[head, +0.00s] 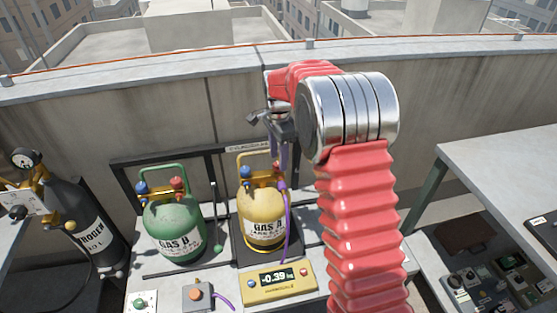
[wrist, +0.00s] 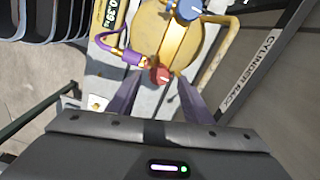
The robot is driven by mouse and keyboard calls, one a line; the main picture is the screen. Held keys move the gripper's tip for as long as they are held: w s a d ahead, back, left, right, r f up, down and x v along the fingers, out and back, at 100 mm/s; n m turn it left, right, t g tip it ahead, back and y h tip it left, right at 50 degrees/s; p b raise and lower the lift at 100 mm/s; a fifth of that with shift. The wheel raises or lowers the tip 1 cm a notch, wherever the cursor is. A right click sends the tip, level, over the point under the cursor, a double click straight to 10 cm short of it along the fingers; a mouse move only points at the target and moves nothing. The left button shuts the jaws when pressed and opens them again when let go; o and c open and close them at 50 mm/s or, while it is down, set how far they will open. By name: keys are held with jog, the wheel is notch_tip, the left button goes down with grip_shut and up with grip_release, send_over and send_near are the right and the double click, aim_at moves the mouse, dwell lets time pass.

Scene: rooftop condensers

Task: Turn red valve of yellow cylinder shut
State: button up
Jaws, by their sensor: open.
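The yellow cylinder (head: 262,218), labelled GAS B, stands upright on a dark scale plate on the bench. Its blue valve (head: 245,172) shows at the top left, while my gripper (head: 283,160) hides the red valve in the head view. In the wrist view the red valve (wrist: 160,75) lies just beyond and between the tips of my gripper (wrist: 157,84). The two purple fingers are apart and empty, one on each side of it. I cannot tell whether they touch it. The blue valve (wrist: 187,9) is farther up.
A green cylinder (head: 180,228) with its own valves stands to the left. A purple hose (wrist: 118,50) runs from beside the red valve. The scale display (head: 278,283) reads -0.39. A black nitrogen cylinder (head: 85,225) is at far left; a rack bar (wrist: 262,62) is at right.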

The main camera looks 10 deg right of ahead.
notch_tip(320, 180, up, 12)
dwell(0.5)
jog(key=s+f+n, duration=0.4)
jog(key=s+n, duration=0.1)
jog(key=n, duration=0.2)
jog(key=s+r+n+t, duration=0.2)
jog(key=s, duration=0.8)
jog(key=s+r+n+t, duration=0.1)
jog(key=s+r+n, duration=0.2)
jog(key=s, duration=0.7)
jog(key=s+r+n+t, duration=0.2)
jog(key=s+n, duration=0.1)
jog(key=s, duration=0.8)
jog(key=shift+a+r+t, duration=0.3)
jog(key=shift+a+r, duration=0.05)
jog(key=shift+r, duration=0.05)
